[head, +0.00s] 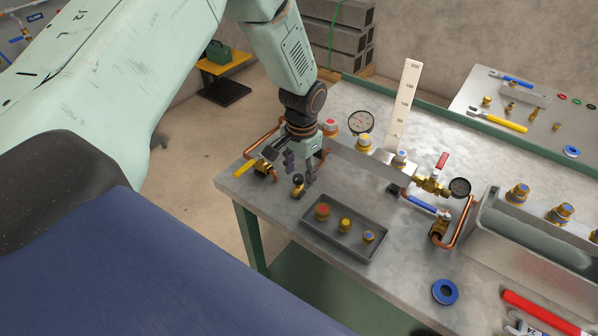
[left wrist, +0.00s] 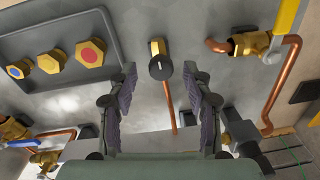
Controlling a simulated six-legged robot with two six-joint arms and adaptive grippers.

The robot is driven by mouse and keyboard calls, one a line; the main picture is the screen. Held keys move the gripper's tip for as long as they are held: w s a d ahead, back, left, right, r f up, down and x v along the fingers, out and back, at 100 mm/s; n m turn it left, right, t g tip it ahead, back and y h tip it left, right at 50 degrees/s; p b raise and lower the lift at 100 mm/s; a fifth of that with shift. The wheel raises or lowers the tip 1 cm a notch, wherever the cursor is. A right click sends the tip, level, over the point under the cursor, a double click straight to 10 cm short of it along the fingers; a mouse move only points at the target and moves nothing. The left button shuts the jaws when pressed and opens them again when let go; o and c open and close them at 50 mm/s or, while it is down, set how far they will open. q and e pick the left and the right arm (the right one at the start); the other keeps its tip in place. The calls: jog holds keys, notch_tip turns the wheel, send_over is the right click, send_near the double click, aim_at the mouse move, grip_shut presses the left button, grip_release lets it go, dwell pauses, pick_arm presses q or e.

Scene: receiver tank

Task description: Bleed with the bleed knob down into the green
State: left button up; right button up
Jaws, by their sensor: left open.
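The bleed knob (head: 298,181), a black round knob on a brass body, stands near the left end of the grey metal bench. In the left wrist view the knob (left wrist: 160,67) lies just beyond and between the fingertips. My left gripper (head: 301,168) hangs over it from above, open and empty, with no clear contact. It also shows open in the left wrist view (left wrist: 160,84). A white round gauge (head: 361,122) stands behind the gripper; its needle and any green band are too small to read. A second, dark-rimmed gauge (head: 460,187) stands farther right. My right gripper is out of view.
A yellow-handled valve (head: 247,169) with copper pipe is left of the knob. A grey tray (head: 330,243) with brass caps lies in front. A red-handled valve (head: 440,163), a tall white scale (head: 404,100) and a blue tape roll (head: 445,291) are to the right.

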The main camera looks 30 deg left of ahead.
pick_arm(q)
jog(key=shift+a+f, duration=0.1)
jog(key=shift+f, duration=0.15)
grip_shut()
dwell(0.4)
